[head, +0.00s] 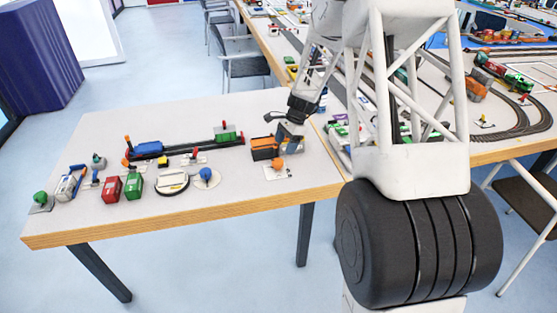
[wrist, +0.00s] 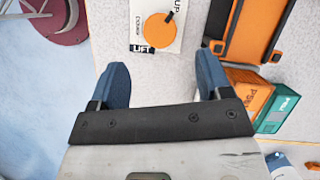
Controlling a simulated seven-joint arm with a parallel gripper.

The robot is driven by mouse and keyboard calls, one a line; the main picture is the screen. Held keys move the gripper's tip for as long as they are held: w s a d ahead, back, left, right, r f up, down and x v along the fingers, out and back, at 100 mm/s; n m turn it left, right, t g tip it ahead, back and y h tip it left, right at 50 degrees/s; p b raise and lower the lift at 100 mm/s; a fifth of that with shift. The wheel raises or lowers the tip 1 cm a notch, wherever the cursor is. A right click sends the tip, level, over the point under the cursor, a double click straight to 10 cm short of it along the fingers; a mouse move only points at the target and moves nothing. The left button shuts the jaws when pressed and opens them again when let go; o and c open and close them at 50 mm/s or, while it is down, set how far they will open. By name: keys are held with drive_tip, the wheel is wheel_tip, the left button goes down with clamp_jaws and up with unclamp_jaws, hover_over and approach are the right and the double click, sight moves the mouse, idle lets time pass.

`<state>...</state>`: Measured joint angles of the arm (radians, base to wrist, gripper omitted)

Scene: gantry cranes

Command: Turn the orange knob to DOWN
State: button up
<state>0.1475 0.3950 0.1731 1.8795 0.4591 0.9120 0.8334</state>
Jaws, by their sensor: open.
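The orange knob (wrist: 158,31) is a round disc on a white plate (wrist: 147,8) marked LIFT. A small dark mark shows at the knob's upper-right edge, towards the word UP; smaller lettering, seemingly DOWN, is on the plate's left side. In the head view the orange knob (head: 277,162) stands on the table's right part. My gripper (wrist: 162,64) is open and empty, its two blue fingers apart. In the wrist view the knob lies just beyond the fingertips, between their lines. In the head view my gripper (head: 291,138) hangs beside the knob, near the orange crane.
An orange and black crane frame (wrist: 258,30) stands right of the knob, with orange (wrist: 246,98) and teal (wrist: 278,108) containers close to my right finger. A blue knob (head: 206,174), small containers and another crane track (head: 185,150) stand further left. The table's front strip is clear.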

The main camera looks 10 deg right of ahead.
sight(278, 161)
drive_tip(key=shift+x, duration=3.7)
drive_tip(key=shift+a, duration=0.1)
drive_tip(key=c, duration=0.9)
